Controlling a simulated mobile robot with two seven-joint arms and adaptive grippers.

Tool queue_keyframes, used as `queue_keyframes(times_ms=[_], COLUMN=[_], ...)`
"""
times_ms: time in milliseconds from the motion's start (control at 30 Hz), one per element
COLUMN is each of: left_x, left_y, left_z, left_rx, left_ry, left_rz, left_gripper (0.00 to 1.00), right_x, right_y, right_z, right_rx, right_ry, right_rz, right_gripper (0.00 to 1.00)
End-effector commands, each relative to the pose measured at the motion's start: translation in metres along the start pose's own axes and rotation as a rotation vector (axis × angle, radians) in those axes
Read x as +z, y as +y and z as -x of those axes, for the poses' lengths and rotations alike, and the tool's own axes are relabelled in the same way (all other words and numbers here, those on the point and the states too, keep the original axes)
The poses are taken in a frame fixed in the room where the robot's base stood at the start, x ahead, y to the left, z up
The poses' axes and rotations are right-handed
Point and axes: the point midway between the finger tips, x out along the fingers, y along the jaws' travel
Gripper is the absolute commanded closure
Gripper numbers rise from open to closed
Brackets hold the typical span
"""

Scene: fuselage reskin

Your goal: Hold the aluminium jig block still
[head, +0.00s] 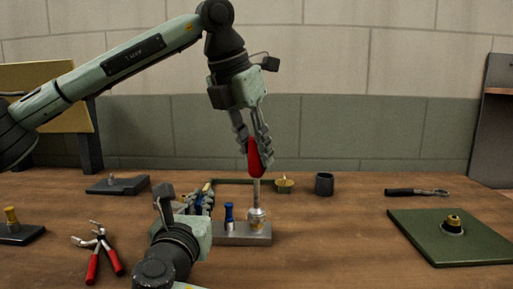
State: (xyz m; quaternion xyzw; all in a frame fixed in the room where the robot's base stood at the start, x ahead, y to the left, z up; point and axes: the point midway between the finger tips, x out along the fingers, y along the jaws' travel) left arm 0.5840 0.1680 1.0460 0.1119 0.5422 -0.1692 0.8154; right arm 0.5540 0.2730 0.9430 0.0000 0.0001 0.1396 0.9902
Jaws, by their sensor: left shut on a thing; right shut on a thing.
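The aluminium jig block (245,236) is a grey bar lying on the wooden table. A small blue-topped piece (229,214) and a round metal fitting (257,219) stand on it. My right gripper (205,203) is at the block's left end and shut on it; its wrist hides much of the contact. My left gripper (256,148) is shut on the red handle of a screwdriver (261,158). The screwdriver is nearly upright above the block, with its shaft coming down to the metal fitting. Whether the tip is seated cannot be told.
Red-handled pliers (100,252) lie at the left. A dark cup (324,184) and a small brass-coloured dish (284,185) stand behind the block. A black-handled tool (416,192) and a green plate (453,250) with a brass fitting are at the right. Table between block and plate is clear.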

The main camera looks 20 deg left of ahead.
Motion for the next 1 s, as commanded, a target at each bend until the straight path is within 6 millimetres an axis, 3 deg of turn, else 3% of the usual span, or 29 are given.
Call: queue_keyframes(times_ms=[800,1000], left_x=[-0.005,-0.005], left_y=[0.000,0.001], left_z=[-0.011,-0.013], left_rx=[-0.005,-0.137], left_ry=[-0.001,0.000], left_rz=[-0.008,-0.306], left_gripper=[1.00,1.00], right_x=[0.000,0.000], right_y=[0.000,0.000], right_z=[0.000,0.000], right_rx=[0.001,0.000], right_ry=[0.000,0.000], right_rz=[0.000,0.000], right_gripper=[1.00,1.00])
